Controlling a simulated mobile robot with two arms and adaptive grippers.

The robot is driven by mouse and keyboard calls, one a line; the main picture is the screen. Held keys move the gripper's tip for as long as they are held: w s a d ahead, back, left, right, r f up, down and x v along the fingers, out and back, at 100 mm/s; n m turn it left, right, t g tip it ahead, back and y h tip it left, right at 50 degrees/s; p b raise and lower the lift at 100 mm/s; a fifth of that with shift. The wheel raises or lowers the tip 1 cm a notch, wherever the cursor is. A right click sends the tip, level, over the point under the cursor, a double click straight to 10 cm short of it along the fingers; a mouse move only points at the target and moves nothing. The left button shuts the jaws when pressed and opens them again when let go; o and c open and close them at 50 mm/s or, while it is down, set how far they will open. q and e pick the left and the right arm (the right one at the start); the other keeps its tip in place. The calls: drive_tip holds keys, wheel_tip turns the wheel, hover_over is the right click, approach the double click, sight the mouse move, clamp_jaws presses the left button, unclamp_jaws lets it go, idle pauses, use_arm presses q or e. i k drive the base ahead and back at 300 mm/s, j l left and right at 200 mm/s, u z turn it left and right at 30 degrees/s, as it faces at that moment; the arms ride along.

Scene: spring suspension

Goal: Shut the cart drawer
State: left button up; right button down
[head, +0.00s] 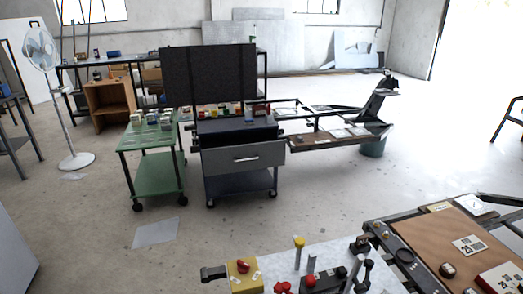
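The dark grey cart (226,185) stands on wheels in the middle of the room, across open floor from me. Its grey drawer (270,155) faces me, with a small light handle on the front. The drawer front looks wider than the cart body and seems to stand out towards me, so the drawer appears open. Its inside is hard to make out. Neither of my grippers is in view.
A green cart (158,175) stands close on the left. A low frame with a wooden board (325,141) is on the right. A table (335,262) with a yellow box (243,276) is at the bottom. A sheet (157,233) lies on otherwise clear floor.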

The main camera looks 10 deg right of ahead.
sight(217, 161)
drive_tip(key=j+z, duration=0.1)
drive_tip(key=j, duration=1.65)
drive_tip(key=i+j, duration=0.25)
drive_tip(key=i, duration=0.2)
drive_tip(key=i+j+z, duration=0.1)
drive_tip(key=i+j, duration=0.15)
drive_tip(key=i, duration=0.25)
drive_tip(key=i+j, duration=0.3)
drive_tip(key=i, duration=0.15)
drive_tip(key=i+j, duration=0.1)
drive_tip(key=i, duration=0.4)
drive_tip(key=i+z, duration=0.15)
drive_tip(key=i, duration=0.35)
drive_tip(key=i+j, duration=0.2)
drive_tip(key=i, duration=0.35)
drive_tip(key=z, duration=0.05)
